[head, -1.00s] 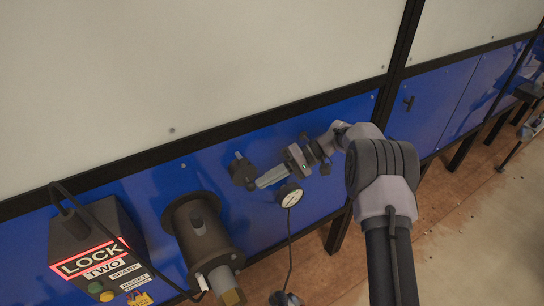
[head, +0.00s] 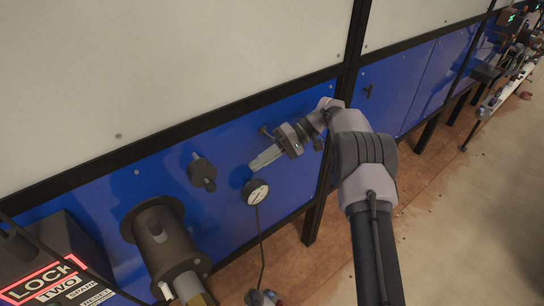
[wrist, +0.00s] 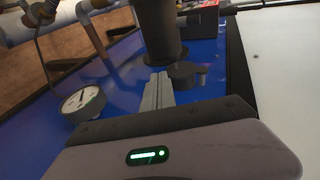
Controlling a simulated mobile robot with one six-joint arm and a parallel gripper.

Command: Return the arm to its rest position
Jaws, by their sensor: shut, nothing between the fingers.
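My gripper (head: 257,164) is shut and empty in the head view, pointing left in front of the blue panel (head: 330,112). My arm reaches it from the lower right. A black knob (head: 201,172) on the panel sits left of the fingertips, apart from them in the head view. In the wrist view my shut fingers (wrist: 158,88) point away from the camera, with the knob (wrist: 186,74) just to their right.
A round gauge (head: 256,191) with a cable hangs just below my gripper. A dark cylinder (head: 160,240) juts out at lower left, beside a box with a lit LOCK TWO sign (head: 42,280). A white wall (head: 180,70) rises above. Open floor (head: 480,220) lies right.

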